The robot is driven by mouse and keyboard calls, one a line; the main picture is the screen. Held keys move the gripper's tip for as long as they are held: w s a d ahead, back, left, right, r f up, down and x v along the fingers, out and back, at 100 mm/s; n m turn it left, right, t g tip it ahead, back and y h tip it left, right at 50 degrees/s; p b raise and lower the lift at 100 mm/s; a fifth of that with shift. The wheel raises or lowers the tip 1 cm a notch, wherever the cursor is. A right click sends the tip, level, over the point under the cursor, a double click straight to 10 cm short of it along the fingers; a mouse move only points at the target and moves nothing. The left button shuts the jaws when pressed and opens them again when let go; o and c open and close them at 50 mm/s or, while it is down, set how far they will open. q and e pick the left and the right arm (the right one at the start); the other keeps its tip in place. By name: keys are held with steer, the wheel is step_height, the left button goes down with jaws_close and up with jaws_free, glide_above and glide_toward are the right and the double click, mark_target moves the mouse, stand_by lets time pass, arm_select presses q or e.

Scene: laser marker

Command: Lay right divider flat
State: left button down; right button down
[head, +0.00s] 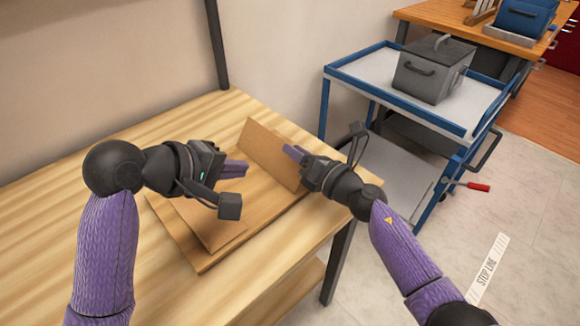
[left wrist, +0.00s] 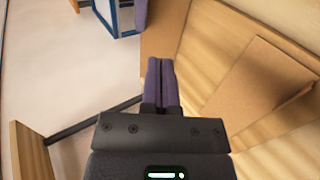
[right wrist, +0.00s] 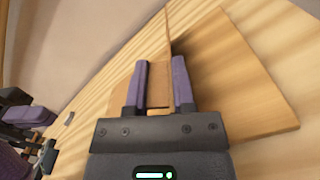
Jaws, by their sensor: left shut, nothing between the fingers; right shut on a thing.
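The right divider (head: 270,152), a thin brown panel, stands tilted on its long edge at the far right of the wooden base board (head: 212,262). My right gripper (head: 290,152) is shut on its near end; in the right wrist view the panel (right wrist: 158,92) shows between the fingers (right wrist: 158,88). My left gripper (head: 240,170) is shut and empty, above the board and left of the divider. The divider also shows in the left wrist view (left wrist: 163,28), beyond the left fingertips (left wrist: 160,62). Another brown panel (head: 215,232) lies flat on the board, partly hidden by my left gripper.
The wooden table (head: 120,290) is clear to the left and behind the board. Its right edge is close beside my right gripper. A blue cart (head: 385,88) with a grey lidded box (head: 432,75) stands to the right. A dark post (head: 216,45) rises at the back.

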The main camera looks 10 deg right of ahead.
mark_target(298, 169)
arm_select(q)
steer(key=x, duration=1.4)
steer(key=shift+r, duration=0.1)
